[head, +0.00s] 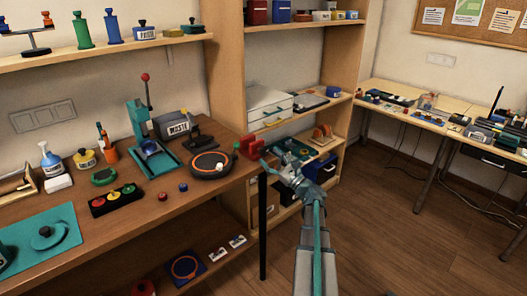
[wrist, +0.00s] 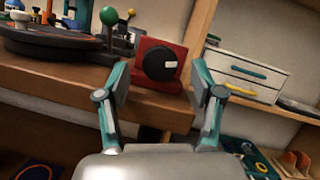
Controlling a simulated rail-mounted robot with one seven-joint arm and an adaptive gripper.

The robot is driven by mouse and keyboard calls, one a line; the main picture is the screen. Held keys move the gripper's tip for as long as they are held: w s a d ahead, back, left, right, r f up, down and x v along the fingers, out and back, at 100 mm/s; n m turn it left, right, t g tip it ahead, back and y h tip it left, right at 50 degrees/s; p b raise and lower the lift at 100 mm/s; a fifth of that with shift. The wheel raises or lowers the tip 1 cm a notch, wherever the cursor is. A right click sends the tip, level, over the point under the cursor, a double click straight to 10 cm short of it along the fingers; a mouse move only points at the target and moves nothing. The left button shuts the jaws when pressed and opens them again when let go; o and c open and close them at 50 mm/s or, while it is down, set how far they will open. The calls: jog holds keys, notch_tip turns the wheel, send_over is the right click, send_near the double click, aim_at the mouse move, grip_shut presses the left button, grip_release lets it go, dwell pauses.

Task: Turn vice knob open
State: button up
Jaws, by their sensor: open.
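The red vice (head: 249,146) sits at the right end of the brown workbench in the head view. In the wrist view the red vice (wrist: 176,82) stands near the bench edge, and its round black knob (wrist: 158,64) with a white mark faces me. My gripper (wrist: 159,78) is open and empty, with one finger on each side of the knob in the picture. The knob appears beyond the fingertips; I cannot tell the exact gap. In the head view my gripper (head: 270,163) is just right of the vice, off the bench end.
A black round turntable (head: 209,166) with an orange ring lies left of the vice. A green-knobbed lever (wrist: 109,16) rises close to the vice's left. A wooden shelf unit (head: 232,70) with white drawers (head: 270,104) stands behind. The floor (head: 400,220) to the right is clear.

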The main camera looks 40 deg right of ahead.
aim_at(265, 152)
jog(key=shift+x, duration=2.05)
jog(key=c, duration=1.2)
jog(key=shift+o, duration=0.2)
jog(key=shift+f+n+y+b, duration=0.2)
jog(key=shift+n+y+b, duration=0.45)
jog(key=shift+n, duration=0.25)
jog(key=shift+r, duration=0.2)
jog(key=o, duration=1.2)
jog(key=shift+c, duration=0.2)
jog(key=shift+s, duration=0.1)
jog(key=v, duration=1.2)
jog(key=shift+r, duration=0.2)
